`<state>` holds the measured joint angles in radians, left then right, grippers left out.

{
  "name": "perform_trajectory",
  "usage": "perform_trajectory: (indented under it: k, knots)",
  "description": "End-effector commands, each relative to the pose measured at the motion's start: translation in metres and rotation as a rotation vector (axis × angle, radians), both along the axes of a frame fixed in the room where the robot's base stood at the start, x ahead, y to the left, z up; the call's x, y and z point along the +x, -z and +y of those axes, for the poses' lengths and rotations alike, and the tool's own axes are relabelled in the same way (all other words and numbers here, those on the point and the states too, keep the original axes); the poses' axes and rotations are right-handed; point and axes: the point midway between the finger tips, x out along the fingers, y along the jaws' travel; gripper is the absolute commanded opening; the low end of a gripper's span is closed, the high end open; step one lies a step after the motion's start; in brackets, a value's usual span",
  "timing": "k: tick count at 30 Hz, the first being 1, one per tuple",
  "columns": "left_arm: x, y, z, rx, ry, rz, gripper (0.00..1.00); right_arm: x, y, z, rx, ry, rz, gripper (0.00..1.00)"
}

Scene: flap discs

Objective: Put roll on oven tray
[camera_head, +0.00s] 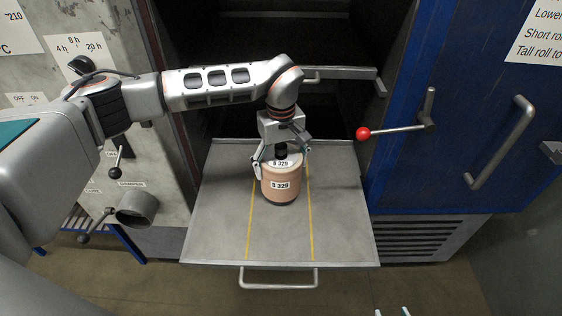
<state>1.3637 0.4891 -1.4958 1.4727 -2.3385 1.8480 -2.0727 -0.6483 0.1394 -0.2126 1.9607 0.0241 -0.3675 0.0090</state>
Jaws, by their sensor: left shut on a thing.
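The roll (281,185) is a light brown upright cylinder with a dark base and "S 329" labels. It is over the middle of the grey oven tray (215,225), between two yellow lines. I cannot tell for sure whether its base touches the tray. My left gripper (281,160) reaches down from above and is shut on the roll, one finger on each side near its top. Two pale fingertips of my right gripper (392,312) show apart at the bottom edge; the rest of it is out of view.
The tray is pulled out in front of the dark oven opening, with a handle (278,285) at its front. A red-knobbed lever (364,133) sticks out from the blue door (455,110) at right. A grey control panel with knobs stands at left. The tray around the roll is clear.

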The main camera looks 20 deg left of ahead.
Motion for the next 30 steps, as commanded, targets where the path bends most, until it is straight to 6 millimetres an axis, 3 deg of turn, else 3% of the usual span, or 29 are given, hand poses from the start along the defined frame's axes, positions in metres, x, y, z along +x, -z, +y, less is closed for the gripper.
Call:
perform_trajectory:
  k: [4, 5, 6, 7, 20, 30]
  knots:
    - [0.001, -0.002, -0.001, -0.002, 0.0, -0.004, 0.23, 0.0, 0.001, 0.0, 0.0, 0.0, 0.001, 0.4]
    - [0.0, 0.002, 0.0, 0.001, 0.0, 0.001, 0.81, 0.0, 0.001, 0.0, 0.0, 0.0, 0.001, 0.4]
    - [0.0, 0.001, 0.0, 0.001, -0.001, 0.001, 0.92, 0.0, 0.001, 0.0, 0.0, 0.0, 0.001, 0.4]
    - [0.0, 0.001, 0.0, 0.001, -0.001, 0.001, 0.96, 0.0, 0.001, 0.0, 0.0, 0.0, 0.001, 0.4]
    - [0.0, -0.004, 0.0, 0.0, 0.0, -0.001, 0.96, 0.0, 0.0, 0.0, 0.0, 0.0, 0.0, 0.4]
    - [0.001, -0.065, 0.001, 0.002, 0.0, -0.005, 0.96, 0.0, 0.002, 0.0, 0.001, 0.0, -0.002, 0.4]
